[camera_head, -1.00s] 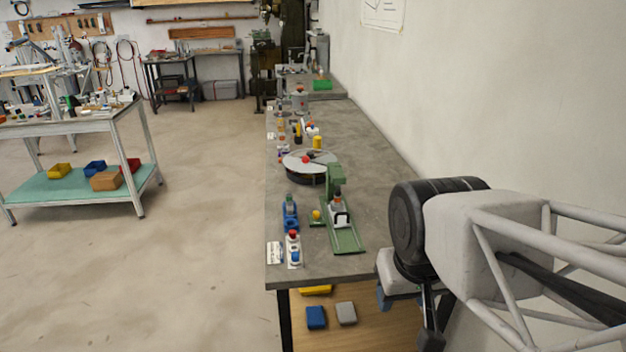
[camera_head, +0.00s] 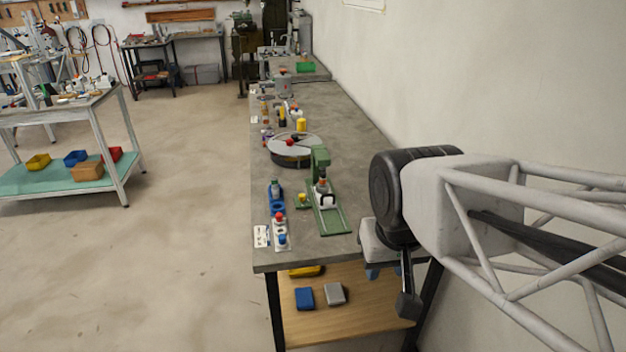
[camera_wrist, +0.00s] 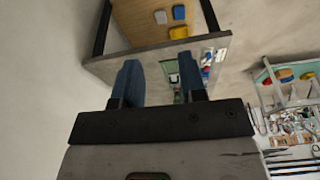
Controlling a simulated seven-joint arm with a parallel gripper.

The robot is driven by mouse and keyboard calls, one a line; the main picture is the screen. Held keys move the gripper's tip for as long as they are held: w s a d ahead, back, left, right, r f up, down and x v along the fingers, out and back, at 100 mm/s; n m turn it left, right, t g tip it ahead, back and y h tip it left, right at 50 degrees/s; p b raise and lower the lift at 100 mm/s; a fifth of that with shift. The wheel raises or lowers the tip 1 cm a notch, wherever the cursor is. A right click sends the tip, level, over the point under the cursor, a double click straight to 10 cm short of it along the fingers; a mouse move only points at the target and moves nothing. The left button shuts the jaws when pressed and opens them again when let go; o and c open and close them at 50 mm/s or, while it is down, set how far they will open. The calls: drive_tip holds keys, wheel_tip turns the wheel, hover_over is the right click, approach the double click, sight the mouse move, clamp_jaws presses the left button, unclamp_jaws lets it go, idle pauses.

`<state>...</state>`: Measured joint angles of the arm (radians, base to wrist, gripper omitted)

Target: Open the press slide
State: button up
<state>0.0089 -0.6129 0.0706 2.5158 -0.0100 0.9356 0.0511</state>
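The green press (camera_head: 320,160) stands on the grey bench (camera_head: 350,140) near its front end. Its green slide rail (camera_head: 338,221) runs toward the front of the bench. A light block with a dark arched handle (camera_head: 327,199) sits at the press end of the rail. My gripper (camera_wrist: 160,76) shows in the wrist view with two blue fingers apart and nothing between them but the distant bench. In the head view it is mostly hidden behind my arm, right of the bench's front end and apart from the press.
A round turntable (camera_head: 294,150) is behind. The wall is close on the right.

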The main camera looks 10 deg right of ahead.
drive_tip(key=w+r+m, duration=0.1)
drive_tip(key=w+m, duration=0.3)
drive_tip(key=w, duration=0.8)
drive_tip(key=m, duration=1.4)
hover_over(328, 195)
drive_tip(key=s, duration=0.2)
drive_tip(key=s+x, duration=0.2)
drive_tip(key=x, duration=0.6)
drive_tip(key=s+f+x, duration=0.1)
drive_tip(key=x, duration=0.8)
drive_tip(key=shift+s, duration=0.15)
drive_tip(key=shift+a+n, duration=0.1)
drive_tip(key=shift+n, duration=0.2)
drive_tip(key=shift+x, duration=3.85)
drive_tip(key=shift+s, duration=0.15)
clamp_jaws()
